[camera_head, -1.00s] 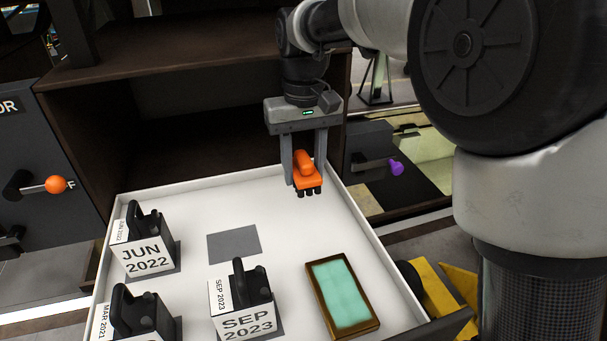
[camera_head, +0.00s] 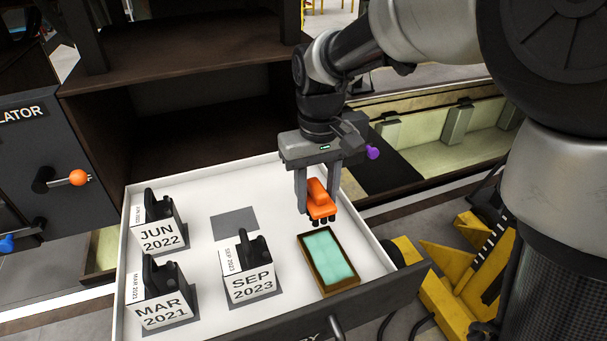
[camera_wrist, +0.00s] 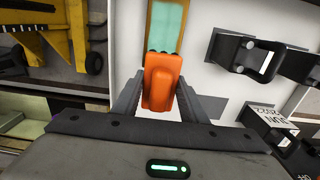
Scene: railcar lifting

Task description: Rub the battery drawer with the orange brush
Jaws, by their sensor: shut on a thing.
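The open battery drawer (camera_head: 281,299) is white inside with a dark front. My gripper (camera_head: 318,198) is shut on the orange brush (camera_head: 319,194), its dark bristles pointing down. The brush hangs over the right part of the drawer, just behind the tray with the teal pad (camera_head: 329,258) in this view. In the wrist view the orange brush (camera_wrist: 161,82) sits between the two fingers, with the teal pad (camera_wrist: 166,25) beyond it. Whether the bristles touch anything is unclear.
Battery blocks marked JUN 2022 (camera_head: 160,235), MAR 2021 (camera_head: 165,304) and SEP 2023 (camera_head: 252,282) stand in the drawer. A grey square (camera_head: 234,223) on its floor is bare. Yellow equipment (camera_head: 455,270) stands right of the drawer.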

